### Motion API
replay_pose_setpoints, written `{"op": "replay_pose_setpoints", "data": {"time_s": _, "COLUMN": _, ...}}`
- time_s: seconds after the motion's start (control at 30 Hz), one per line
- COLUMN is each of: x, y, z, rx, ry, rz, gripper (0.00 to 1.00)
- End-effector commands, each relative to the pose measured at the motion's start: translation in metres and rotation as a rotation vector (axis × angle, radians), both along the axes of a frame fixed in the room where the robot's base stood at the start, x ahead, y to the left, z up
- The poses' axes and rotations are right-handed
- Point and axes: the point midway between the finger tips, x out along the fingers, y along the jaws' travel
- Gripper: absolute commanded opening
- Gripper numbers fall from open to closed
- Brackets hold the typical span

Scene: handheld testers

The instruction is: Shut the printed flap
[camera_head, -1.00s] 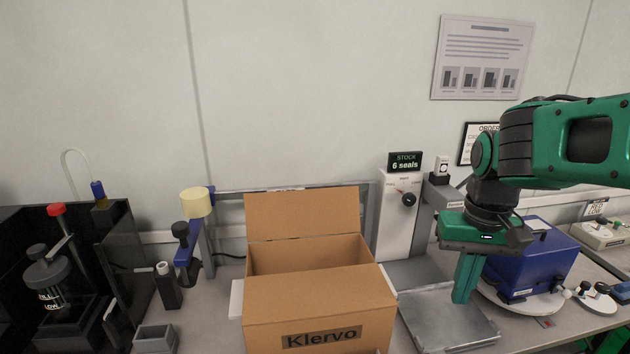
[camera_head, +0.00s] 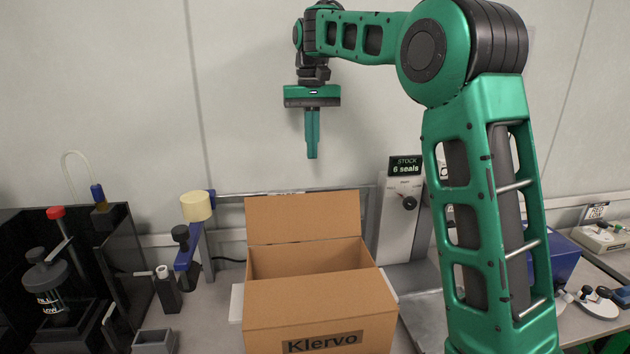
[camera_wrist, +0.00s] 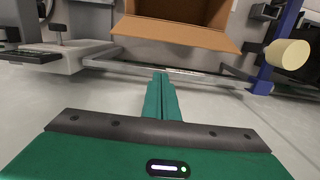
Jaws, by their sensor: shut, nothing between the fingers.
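An open brown cardboard box (camera_head: 270,320) stands on the bench in the head view. Its printed front face, marked "Klervo" (camera_head: 322,342), is towards me; I cannot tell whether this is a flap hanging down or the wall. A plain flap (camera_head: 303,215) stands up along the back edge, leaning back. In the wrist view this flap (camera_wrist: 175,33) juts towards the camera, with the opening beyond.
A metal rail (camera_head: 230,192) runs behind the box. A post with a yellow roller (camera_head: 196,206) stands to its left, and a white dispenser (camera_head: 398,220) to its right. A dark rack (camera_head: 100,250) fills the far left. Air above the box is free.

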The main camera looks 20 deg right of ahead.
Motion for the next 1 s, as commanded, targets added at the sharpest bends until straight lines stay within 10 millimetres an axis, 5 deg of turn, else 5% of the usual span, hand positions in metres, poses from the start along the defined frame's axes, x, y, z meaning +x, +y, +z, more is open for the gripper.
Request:
{"op": "replay_pose_setpoints", "data": {"time_s": 0.17, "x": 0.001, "y": 0.0, "z": -0.013, "rx": 0.0, "ry": 0.002, "rz": 0.0, "gripper": 0.0}}
{"op": "replay_pose_setpoints", "data": {"time_s": 0.67, "x": -0.005, "y": 0.0, "z": -0.101, "rx": 0.001, "ry": 0.001, "rz": 0.0, "gripper": 0.0}}
{"op": "replay_pose_setpoints", "data": {"time_s": 1.0, "x": -0.038, "y": 0.006, "z": -0.084, "rx": 0.001, "ry": -0.001, "rz": -0.001, "gripper": 0.0}}
